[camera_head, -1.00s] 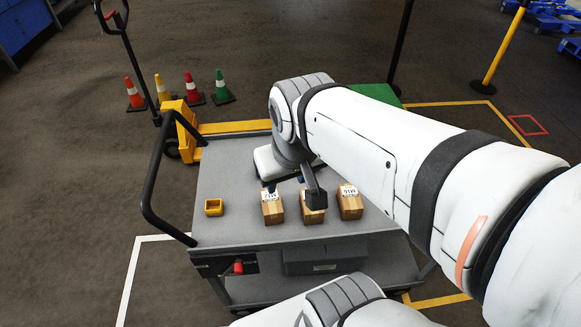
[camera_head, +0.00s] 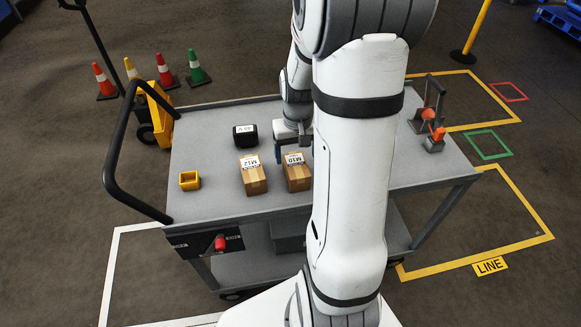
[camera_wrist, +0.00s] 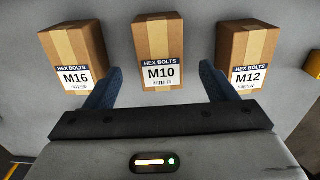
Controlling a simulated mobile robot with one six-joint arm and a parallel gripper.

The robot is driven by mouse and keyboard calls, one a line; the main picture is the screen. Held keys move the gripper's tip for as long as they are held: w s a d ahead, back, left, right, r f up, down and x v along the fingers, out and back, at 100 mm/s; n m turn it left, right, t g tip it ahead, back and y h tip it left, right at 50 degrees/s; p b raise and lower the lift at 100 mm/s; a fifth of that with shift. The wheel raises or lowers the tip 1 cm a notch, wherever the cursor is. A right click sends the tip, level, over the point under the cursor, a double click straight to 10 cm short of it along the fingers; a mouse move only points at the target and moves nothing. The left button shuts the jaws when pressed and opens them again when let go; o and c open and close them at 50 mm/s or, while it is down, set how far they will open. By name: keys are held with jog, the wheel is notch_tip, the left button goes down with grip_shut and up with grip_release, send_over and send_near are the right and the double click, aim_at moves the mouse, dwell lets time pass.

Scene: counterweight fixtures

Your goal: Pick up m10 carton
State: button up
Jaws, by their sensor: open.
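The M10 carton (camera_head: 297,173) is a brown box with tape and a white label, standing on the grey cart top. It also shows in the wrist view (camera_wrist: 160,45), centred beyond and between my fingertips. My gripper (camera_wrist: 160,70) is open and empty, its two blue fingers spread to either side of the carton's label end. In the head view my gripper (camera_head: 293,153) is just behind the M10 carton, partly hidden by my arm. I cannot tell whether it touches the carton.
The M12 carton (camera_head: 253,176) stands close beside M10. The M16 carton (camera_wrist: 75,55) is on its other side, hidden by my arm in the head view.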

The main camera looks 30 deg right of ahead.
aim_at(296, 164)
notch_tip(296, 164, down, 7)
jog(key=shift+w+r, duration=0.1)
dwell(0.3)
jog(key=shift+c, duration=0.2)
jog(key=c, duration=1.3)
